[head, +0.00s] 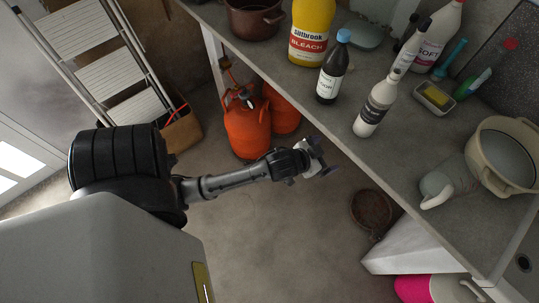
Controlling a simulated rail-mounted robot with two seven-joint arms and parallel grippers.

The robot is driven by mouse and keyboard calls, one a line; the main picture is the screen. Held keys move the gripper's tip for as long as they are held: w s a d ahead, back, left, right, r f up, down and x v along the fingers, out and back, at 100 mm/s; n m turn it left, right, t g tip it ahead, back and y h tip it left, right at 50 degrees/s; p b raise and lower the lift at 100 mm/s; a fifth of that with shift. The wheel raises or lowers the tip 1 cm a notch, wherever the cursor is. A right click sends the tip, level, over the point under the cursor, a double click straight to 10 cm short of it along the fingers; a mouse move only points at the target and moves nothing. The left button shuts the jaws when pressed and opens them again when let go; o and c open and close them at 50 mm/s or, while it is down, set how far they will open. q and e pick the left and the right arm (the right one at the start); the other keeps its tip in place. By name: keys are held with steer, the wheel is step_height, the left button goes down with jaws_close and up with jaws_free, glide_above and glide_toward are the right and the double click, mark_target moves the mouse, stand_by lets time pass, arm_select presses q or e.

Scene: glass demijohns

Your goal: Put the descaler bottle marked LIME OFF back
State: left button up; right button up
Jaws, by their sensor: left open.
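No label in the head view clearly reads LIME OFF. A white bottle with a grey label (375,108) stands near the counter's front edge; its print is too small to read. A dark bottle with a blue cap (331,75) stands just left of it, and a white bottle with a pink label (438,38) stands farther back. The yellow bottle (311,32) reads BLEACH. My left gripper (322,161) is open and empty, in front of the counter and apart from all bottles. My right gripper is out of view.
The grey counter (335,128) also bears a brown pot (255,18), a sponge in a dish (435,98), a cream pot (505,150) and a pale jug (440,188). Orange gas cylinders (246,125) stand below. A stepladder (90,45) stands at the left.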

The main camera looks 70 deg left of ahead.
arm_select(q)
steer(key=s+d+f+m+g, duration=0.1)
steer(key=s+d+g, duration=0.2)
steer(key=s, duration=0.4)
steer(key=s+d+f+m+g+h, duration=0.1)
steer(key=s+d+f+g, duration=0.1)
steer(key=s, duration=0.5)
steer(key=s+d+f+m+g+h, duration=0.1)
steer(key=s+d+g, duration=0.2)
steer(key=s, duration=0.4)
steer(key=shift+d+f+g, duration=0.4)
steer(key=shift+d, duration=0.5)
